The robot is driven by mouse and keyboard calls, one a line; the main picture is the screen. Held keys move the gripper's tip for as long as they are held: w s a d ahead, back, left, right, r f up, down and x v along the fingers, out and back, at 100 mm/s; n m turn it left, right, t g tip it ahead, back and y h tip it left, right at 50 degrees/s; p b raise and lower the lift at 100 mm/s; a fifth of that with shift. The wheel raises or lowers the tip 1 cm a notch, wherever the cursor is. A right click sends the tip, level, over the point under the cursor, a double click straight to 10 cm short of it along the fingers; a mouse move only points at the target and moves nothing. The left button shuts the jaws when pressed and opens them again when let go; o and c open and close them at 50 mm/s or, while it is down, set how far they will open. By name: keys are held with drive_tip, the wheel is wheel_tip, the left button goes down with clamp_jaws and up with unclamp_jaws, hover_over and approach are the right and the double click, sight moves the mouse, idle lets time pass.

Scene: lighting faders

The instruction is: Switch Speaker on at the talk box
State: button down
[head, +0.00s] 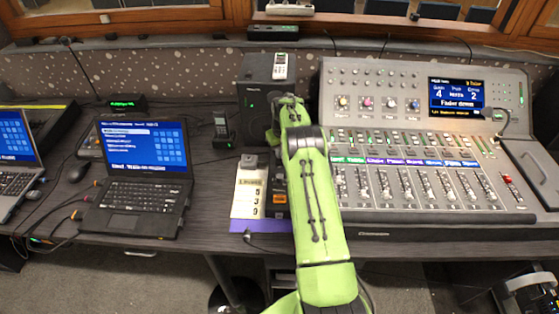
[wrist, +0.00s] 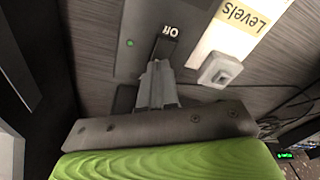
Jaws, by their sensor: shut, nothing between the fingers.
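The talk box appears in the wrist view as a grey panel (wrist: 105,45) with a small lit green lamp (wrist: 130,43). In the head view my green arm covers the gripper and most of the box, whose edge (head: 278,183) shows beside the "Levels" card (head: 248,192).
A grey block (wrist: 220,70) lies on the card's end, close beside my gripper. In the head view a black speaker (head: 254,108) stands behind the box, the mixing console (head: 400,190) is on the right, and a laptop (head: 140,170) and a handset (head: 221,130) are on the left.

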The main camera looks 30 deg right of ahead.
drive_tip(key=shift+s+f, duration=0.1)
drive_tip(key=shift+f, duration=0.35)
drive_tip(key=shift+r, duration=0.1)
drive_tip(key=shift+r+p, duration=1.95)
drive_tip(key=shift+r, duration=1.55)
drive_tip(key=shift+f, duration=0.1)
